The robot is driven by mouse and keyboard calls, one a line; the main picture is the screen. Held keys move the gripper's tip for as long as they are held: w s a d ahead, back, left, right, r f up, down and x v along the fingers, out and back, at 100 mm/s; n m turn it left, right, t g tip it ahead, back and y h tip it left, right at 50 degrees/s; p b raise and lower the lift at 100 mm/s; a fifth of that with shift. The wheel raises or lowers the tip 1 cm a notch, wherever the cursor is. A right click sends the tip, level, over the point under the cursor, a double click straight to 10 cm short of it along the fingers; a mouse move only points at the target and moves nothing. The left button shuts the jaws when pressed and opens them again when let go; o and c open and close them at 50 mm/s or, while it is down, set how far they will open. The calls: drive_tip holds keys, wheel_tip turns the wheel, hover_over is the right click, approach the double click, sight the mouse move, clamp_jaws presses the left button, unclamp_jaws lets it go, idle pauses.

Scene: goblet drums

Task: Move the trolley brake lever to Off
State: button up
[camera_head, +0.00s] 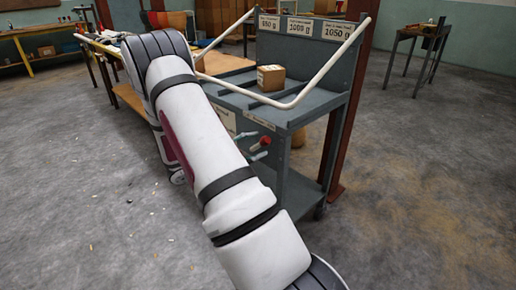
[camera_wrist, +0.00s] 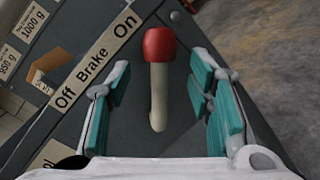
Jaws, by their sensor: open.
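The brake lever (camera_wrist: 158,95) has a red knob and a pale shaft on the grey trolley's side panel in the wrist view. The label (camera_wrist: 97,62) beside it reads Off, Brake, On; the knob is nearest the On end. My gripper (camera_wrist: 160,80) is open, with teal finger pads on both sides of the lever and gaps between pads and shaft. In the head view the red knob (camera_head: 265,141) shows between my fingertips at the side of the trolley (camera_head: 325,112). My arm hides part of the trolley's lower left.
A small cardboard box (camera_head: 271,77) sits on the trolley's top tray, inside a white rail (camera_head: 340,55). Weight signs (camera_head: 300,27) stand at the back. A rust-brown post (camera_head: 340,150) rises beside the trolley. The floor at right (camera_head: 430,160) is clear.

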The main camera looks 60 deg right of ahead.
drive_tip(key=shift+x, duration=0.8)
drive_tip(key=shift+c, duration=0.4)
clamp_jaws()
